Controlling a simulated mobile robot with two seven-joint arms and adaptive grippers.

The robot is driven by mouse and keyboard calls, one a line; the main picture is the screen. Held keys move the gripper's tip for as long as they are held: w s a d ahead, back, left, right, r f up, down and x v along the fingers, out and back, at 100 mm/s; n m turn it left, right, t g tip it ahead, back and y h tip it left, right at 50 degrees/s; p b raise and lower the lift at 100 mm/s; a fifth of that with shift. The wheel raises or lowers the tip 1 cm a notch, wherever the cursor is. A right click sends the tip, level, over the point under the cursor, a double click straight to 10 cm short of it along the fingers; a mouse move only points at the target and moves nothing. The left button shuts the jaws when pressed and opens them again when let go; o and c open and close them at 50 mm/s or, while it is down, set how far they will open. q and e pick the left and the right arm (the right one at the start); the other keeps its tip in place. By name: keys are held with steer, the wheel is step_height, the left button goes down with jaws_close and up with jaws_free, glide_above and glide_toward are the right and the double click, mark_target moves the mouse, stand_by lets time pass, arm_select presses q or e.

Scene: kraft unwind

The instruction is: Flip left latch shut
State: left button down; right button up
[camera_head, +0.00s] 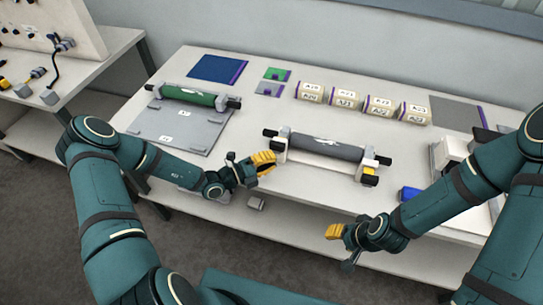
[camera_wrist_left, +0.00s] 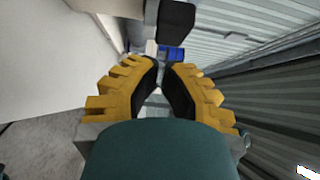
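The unwind stand carries a dark grey roller (camera_head: 325,147) in the middle of the table. Its left end post and latch area (camera_head: 280,146) is light with a dark shaft end. The right end (camera_head: 370,172) shows a yellow part. My left gripper (camera_head: 264,162) is just in front of the stand's left end, apart from it as far as I can tell. In the left wrist view its yellow fingers (camera_wrist_left: 162,68) have a narrow gap and nothing between them. A dark block (camera_wrist_left: 177,20) shows beyond them. The latch's exact position is unclear. My right gripper (camera_head: 335,231) is in front of the table, its finger gap hidden.
Several labelled rolls (camera_head: 345,100) stand at the back. A blue object (camera_head: 410,193) is at the right, also in the left wrist view (camera_wrist_left: 171,54). The table front near the left gripper is mostly clear.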

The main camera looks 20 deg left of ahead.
arm_select(q)
steer(key=v, duration=1.1)
steer(key=shift+s+d, duration=0.35)
steer(key=shift+s, duration=0.05)
arm_select(e)
steer(key=shift+s, duration=0.4)
steer(key=shift+s+r, duration=0.1)
